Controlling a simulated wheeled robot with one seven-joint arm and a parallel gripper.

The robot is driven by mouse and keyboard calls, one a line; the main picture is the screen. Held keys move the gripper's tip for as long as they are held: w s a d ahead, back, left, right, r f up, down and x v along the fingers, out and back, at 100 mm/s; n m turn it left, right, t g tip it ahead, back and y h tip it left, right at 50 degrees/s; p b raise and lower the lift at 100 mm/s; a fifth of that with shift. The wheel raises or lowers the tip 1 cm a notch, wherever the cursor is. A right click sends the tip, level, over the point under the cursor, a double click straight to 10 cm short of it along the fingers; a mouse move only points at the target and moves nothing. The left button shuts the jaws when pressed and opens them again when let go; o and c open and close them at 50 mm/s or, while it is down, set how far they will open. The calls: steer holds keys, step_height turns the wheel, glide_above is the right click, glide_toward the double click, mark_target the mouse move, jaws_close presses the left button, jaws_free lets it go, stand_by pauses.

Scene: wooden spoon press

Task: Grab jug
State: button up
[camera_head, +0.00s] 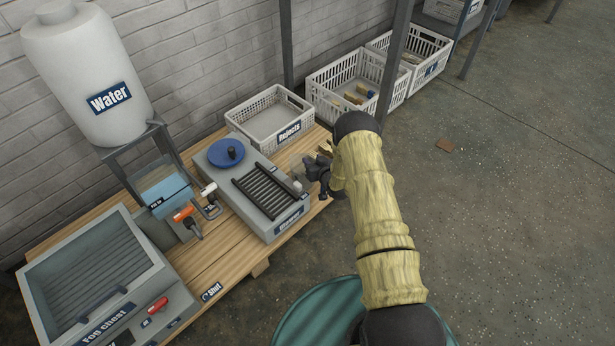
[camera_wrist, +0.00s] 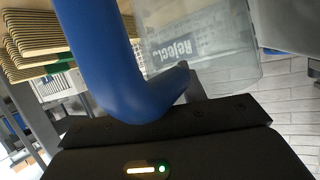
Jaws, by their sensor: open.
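In the head view, a light-blue, clear-looking vessel (camera_head: 166,190) with a small dark label sits below the white water tank (camera_head: 86,72). My gripper (camera_head: 318,176) is dark, open, and near the right edge of the grey machine (camera_head: 262,190), well to the right of that vessel. In the wrist view, a thick curved blue part (camera_wrist: 105,60) fills the space in front of my gripper's black body; I cannot tell whether they touch. Behind it is a pale, see-through surface (camera_wrist: 215,80), with a "Reject" label visible there.
The grey machine has a blue disc (camera_head: 226,153) and dark bars. A white Rejects basket (camera_head: 268,118) stands behind it. The fog chest (camera_head: 100,280) is at front left on the wooden bench (camera_head: 222,262). White crates (camera_head: 357,88) line the wall. The floor at right is mostly clear.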

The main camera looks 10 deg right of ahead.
jaws_close()
step_height(320, 180, up, 10)
steer(key=p, duration=0.5)
steer(key=shift+p, duration=0.35)
